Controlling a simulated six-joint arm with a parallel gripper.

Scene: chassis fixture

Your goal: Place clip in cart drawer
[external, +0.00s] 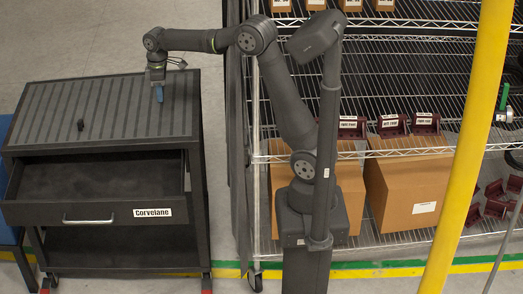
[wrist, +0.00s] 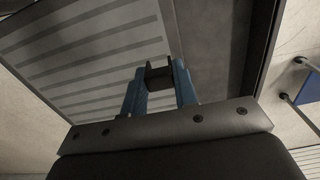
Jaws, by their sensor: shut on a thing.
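My gripper (external: 158,94) is over the right part of the cart's ribbed top, its blue fingers pointing down. In the wrist view my gripper (wrist: 160,78) is shut on a small dark clip (wrist: 158,75), held between the fingertips. In the external view the held clip is too small to make out. The cart drawer (external: 100,180) is pulled open at the front, below the cart top, and its visible floor looks empty. A label reading "Corvelane" is on its front, beside a light handle.
A wire shelf (external: 400,60) with cardboard boxes (external: 410,195) and dark red parts stands to the right of my arm. A yellow post (external: 470,140) is at the right.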

